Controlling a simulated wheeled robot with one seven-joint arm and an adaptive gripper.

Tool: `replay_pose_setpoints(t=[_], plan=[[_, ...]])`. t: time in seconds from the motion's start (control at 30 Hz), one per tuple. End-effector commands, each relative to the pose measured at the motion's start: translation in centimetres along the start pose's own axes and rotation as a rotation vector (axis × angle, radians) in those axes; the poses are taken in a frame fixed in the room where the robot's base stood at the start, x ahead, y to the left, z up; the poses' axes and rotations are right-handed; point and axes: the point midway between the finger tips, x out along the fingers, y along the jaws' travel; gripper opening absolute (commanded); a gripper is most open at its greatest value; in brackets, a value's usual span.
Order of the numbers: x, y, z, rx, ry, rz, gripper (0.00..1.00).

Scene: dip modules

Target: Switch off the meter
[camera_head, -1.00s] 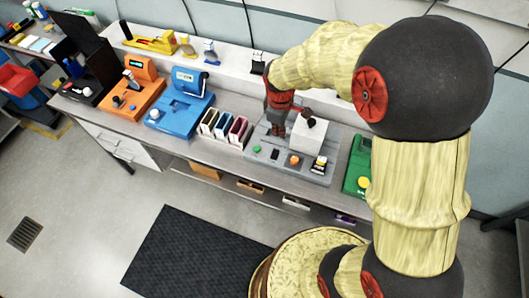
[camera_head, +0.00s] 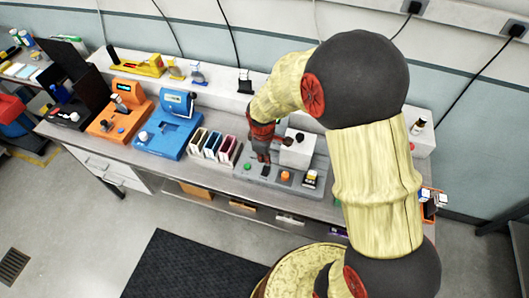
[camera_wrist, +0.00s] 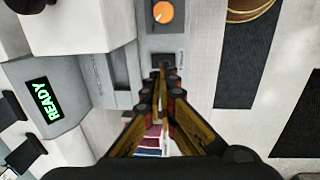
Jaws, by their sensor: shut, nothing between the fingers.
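The meter is a grey unit with a flat control plate (camera_head: 322,190) and a white block (camera_head: 298,151) on it. The plate carries a green button (camera_head: 247,167), a small black switch (camera_head: 266,172) and an orange knob (camera_head: 285,176). In the wrist view a green READY display (camera_wrist: 46,100) is lit, and the orange knob (camera_wrist: 163,12) is at the top. My gripper (camera_head: 264,159) is shut and empty, tips down just above or at the black switch. In the wrist view my fingertips (camera_wrist: 163,76) partly cover the switch (camera_wrist: 165,59); contact cannot be told.
Left of the meter stand several coloured upright holders (camera_head: 212,146), a blue device (camera_head: 170,132) and an orange device (camera_head: 120,118). A yellow tool (camera_head: 140,65) lies on the back shelf. A dark mat (camera_head: 190,265) lies on the floor.

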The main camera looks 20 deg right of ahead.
Motion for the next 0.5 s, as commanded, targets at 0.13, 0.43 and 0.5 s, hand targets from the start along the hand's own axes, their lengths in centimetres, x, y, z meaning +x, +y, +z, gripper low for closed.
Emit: replay_pose_setpoints(t=[0.13, 0.43, 0.5], plan=[[3.0, 0.0, 0.0, 0.0, -0.001, -0.001, 0.0], [6.3, 0.0, -0.1, -0.001, 0.001, 0.001, 0.0], [6.5, 0.1, -0.1, -0.001, 0.001, 0.001, 0.0]])
